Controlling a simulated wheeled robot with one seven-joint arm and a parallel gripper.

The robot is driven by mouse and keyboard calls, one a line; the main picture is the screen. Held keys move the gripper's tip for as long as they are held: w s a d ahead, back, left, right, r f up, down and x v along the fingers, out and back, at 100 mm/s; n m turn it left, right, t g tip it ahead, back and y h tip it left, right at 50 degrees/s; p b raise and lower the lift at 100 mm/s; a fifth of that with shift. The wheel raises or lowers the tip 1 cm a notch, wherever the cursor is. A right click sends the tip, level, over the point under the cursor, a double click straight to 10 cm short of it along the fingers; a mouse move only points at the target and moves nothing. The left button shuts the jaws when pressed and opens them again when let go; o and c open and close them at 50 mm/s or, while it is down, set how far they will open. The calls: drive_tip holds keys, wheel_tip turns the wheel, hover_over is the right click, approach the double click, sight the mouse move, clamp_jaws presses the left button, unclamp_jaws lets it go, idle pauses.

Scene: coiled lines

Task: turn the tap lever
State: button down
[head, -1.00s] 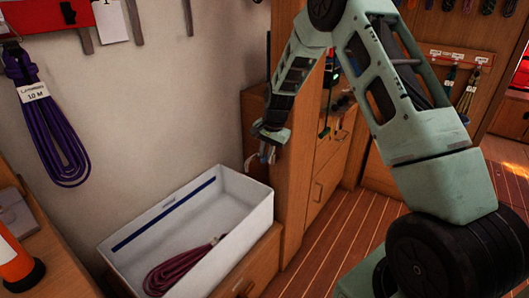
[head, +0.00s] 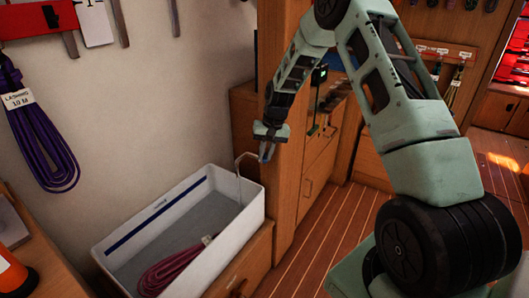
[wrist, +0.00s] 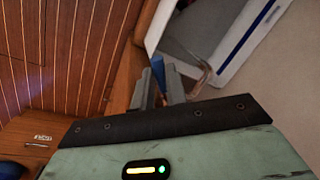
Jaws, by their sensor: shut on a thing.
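The tap's thin pale spout (head: 240,170) arches over the right rim of a white tub. It also shows in the wrist view (wrist: 197,78), beside the fingers. A blue lever (wrist: 158,68) shows between my fingertips in the wrist view. My gripper (head: 267,147) points down beside the spout, next to the wooden cabinet post. In the wrist view my gripper (wrist: 160,88) is closed on the blue lever. The fingers hide the lower part of the lever, and the tap's base is hard to make out.
The white tub (head: 225,225) holds a coiled maroon line (head: 178,268). A purple line (head: 40,140) hangs on the wall at left. An orange object (head: 12,275) stands at the lower left. Wooden cabinets (head: 320,180) stand close right of my gripper. Plank floor (head: 335,235) is clear.

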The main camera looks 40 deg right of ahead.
idle(0.3)
drive_tip(key=c, duration=1.4)
unclamp_jaws()
drive_tip(key=v, duration=1.2)
